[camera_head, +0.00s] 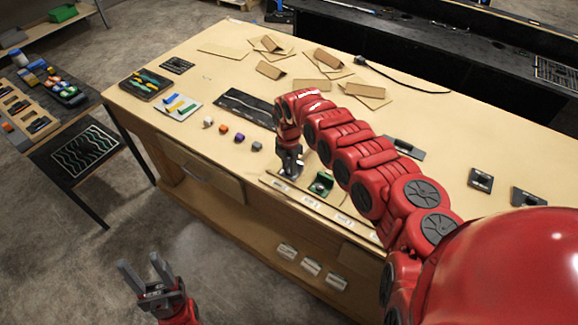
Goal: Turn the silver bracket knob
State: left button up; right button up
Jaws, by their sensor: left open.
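My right gripper (290,172) points down at the front part of the wooden table, next to a green block-like part (321,184). Its fingers are small and dark here, and I cannot tell whether they are open or shut. A greyish piece shows at its fingertips, but I cannot make out whether it is the silver bracket knob. The knob is not clearly identifiable in this view. My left gripper (146,275) is open and empty, low at the left over the floor, away from the table.
Small white, orange, purple and grey blocks (239,138) sit left of my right gripper on the table (210,75). A black panel (245,107) lies behind them. Cardboard pieces (270,70) lie at the back. A side table with parts (62,130) stands left.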

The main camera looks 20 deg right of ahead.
grip_shut()
